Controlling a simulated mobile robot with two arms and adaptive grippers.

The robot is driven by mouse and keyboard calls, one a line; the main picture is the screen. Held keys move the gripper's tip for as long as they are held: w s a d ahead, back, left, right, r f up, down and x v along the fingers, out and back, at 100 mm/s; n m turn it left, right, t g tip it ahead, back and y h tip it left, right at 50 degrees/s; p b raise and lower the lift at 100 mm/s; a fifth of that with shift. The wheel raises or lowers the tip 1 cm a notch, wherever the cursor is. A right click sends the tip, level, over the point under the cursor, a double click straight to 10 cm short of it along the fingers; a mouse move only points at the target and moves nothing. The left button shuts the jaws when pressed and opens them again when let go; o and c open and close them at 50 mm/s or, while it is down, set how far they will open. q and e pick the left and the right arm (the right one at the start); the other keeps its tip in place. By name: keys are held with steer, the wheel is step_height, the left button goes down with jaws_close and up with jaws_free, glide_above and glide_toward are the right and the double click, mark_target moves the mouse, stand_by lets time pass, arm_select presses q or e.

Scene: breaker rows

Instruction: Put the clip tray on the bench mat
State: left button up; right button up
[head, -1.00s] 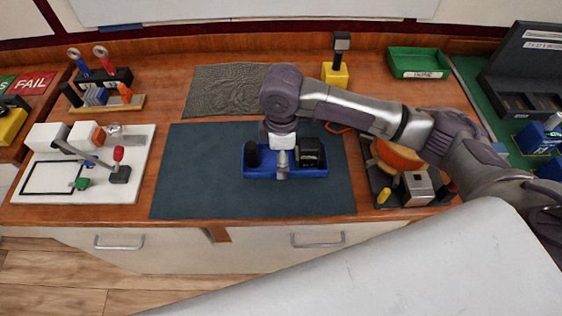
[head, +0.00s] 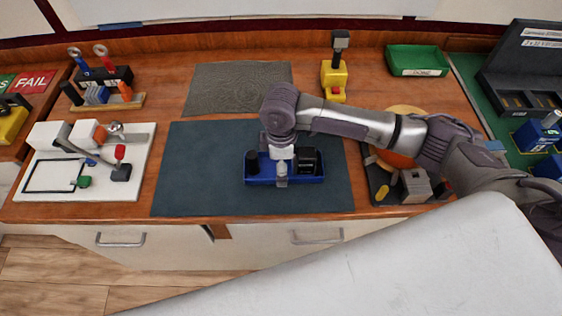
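The blue clip tray (head: 262,179) is over the middle of the dark bench mat (head: 200,190) in the head view, and looks level and resting on it. It carries a black cylinder at its left and a black block at its right. My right gripper (head: 282,176) comes down on the tray's middle, between these two items, and appears shut on it. The fingertips are small and partly hidden by the wrist. My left gripper is not in view.
A white board (head: 60,190) with fittings stands left of the mat. A dark tray (head: 385,190) with loose parts lies to the right, under my arm. A grey textured mat (head: 237,88), yellow stand (head: 334,76) and green bin (head: 417,62) are behind. The mat's left part is clear.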

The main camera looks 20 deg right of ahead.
step_height(320, 180, up, 12)
steer(key=b, duration=0.1)
steer(key=shift+r+b, duration=0.15)
steer(key=shift+b, duration=0.2)
stand_by(0.6)
